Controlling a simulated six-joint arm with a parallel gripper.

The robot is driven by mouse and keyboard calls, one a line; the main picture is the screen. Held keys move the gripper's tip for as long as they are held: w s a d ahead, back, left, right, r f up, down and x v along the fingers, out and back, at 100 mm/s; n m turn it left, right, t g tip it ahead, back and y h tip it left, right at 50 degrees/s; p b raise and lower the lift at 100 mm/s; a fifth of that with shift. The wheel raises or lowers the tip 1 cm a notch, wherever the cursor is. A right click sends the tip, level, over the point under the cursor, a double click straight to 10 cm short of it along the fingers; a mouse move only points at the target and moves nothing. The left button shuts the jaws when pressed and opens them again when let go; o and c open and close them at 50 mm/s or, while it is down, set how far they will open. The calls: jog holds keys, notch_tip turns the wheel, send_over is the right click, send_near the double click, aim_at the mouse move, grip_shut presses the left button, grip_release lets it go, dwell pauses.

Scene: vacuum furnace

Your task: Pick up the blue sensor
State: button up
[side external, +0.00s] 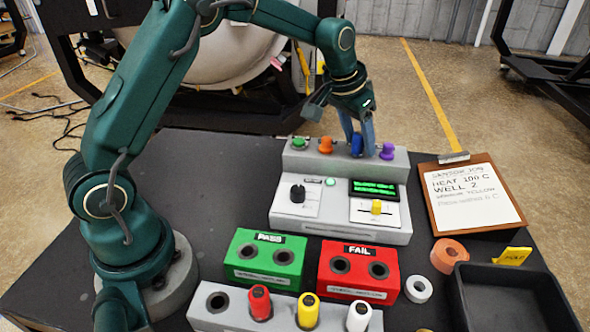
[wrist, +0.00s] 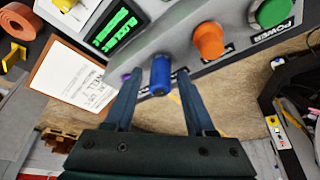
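A blue cylindrical piece (side external: 357,146), the only blue item I see besides my fingers, stands out from the raised back ledge of the grey control unit (side external: 290,160), between an orange and a purple knob. I cannot tell for sure whether it is the sensor or a knob. In the wrist view the blue piece (wrist: 160,76) lies between my two fingers. My gripper (wrist: 157,80) is open, with a gap visible on both sides of the piece.
Orange (side external: 325,145), green (side external: 299,143) and purple (side external: 388,151) knobs share the ledge. A front rack (side external: 280,318) holds red, yellow and white sensors and has one empty hole. PASS (side external: 264,258) and FAIL (side external: 358,269) blocks, a clipboard (side external: 470,195) and a black tray (side external: 510,297) stand nearby.

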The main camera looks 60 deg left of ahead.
grip_shut()
jog(key=shift+r, duration=0.15)
